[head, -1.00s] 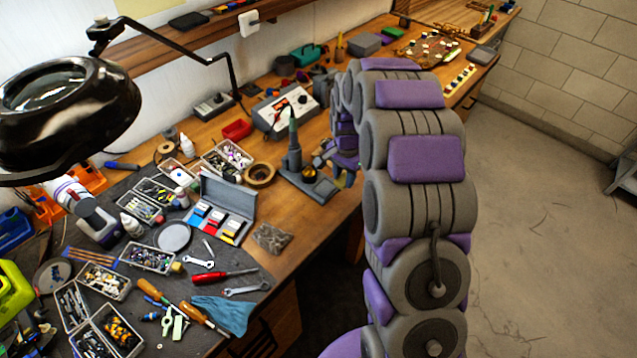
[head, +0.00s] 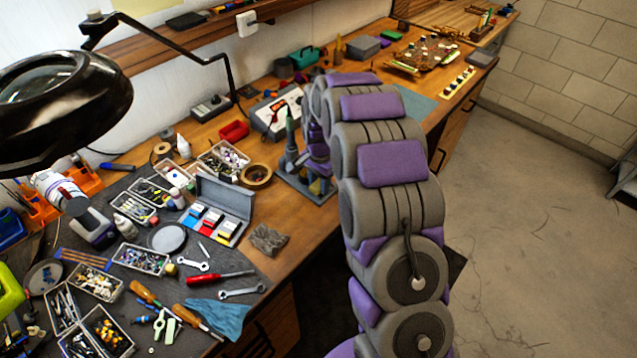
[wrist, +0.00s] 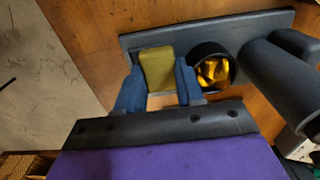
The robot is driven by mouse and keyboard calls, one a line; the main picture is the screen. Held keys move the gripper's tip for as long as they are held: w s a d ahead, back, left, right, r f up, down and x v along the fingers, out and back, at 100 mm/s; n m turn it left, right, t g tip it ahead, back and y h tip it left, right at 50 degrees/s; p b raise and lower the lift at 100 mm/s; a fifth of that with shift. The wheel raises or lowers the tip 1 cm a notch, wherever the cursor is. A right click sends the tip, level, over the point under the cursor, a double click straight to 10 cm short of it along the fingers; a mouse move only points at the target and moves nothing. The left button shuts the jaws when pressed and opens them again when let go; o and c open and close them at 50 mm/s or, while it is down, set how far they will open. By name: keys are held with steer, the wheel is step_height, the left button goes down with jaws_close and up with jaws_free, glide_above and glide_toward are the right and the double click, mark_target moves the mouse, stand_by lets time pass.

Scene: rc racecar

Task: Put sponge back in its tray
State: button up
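The yellow sponge (wrist: 157,70) is between the two blue fingers of my gripper (wrist: 158,78) in the wrist view, with the fingers close against its sides. It overlaps the left end of the dark soldering stand (wrist: 190,32), which has the sponge's tray. The sponge hides the tray there, and I cannot tell whether it touches it. A black cup with brass wool (wrist: 213,70) is on the stand just right of the sponge. In the head view my gripper (head: 316,165) is over the stand (head: 292,182), partly hidden by my arm.
The soldering iron holder (wrist: 270,78) stands to the right of the cup. In the head view a solder spool (head: 256,174) and a grey case (head: 222,208) are left of the stand. A soldering station (head: 279,110) is behind it. The bench front edge is close by.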

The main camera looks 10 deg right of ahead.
steer(key=shift+o, duration=1.4)
steer(key=shift+s+d+f, duration=0.1)
steer(key=shift+d+f, duration=0.15)
steer(key=shift+d, duration=0.7)
steer(key=shift+o, duration=0.8)
steer(key=shift+a, duration=0.2)
steer(key=shift+r, duration=0.1)
step_height(320, 180, up, 11)
steer(key=p, duration=0.3)
steer(key=s+r+n, duration=0.2)
steer(key=s+r, duration=0.5)
steer(key=s, duration=0.1)
steer(key=s+r+n+g, duration=0.1)
steer(key=s+r+n, duration=0.2)
steer(key=s, duration=3.1)
steer(key=n, duration=0.5)
steer(key=shift+a+n+g, duration=0.2)
steer(key=shift+n+g, duration=0.2)
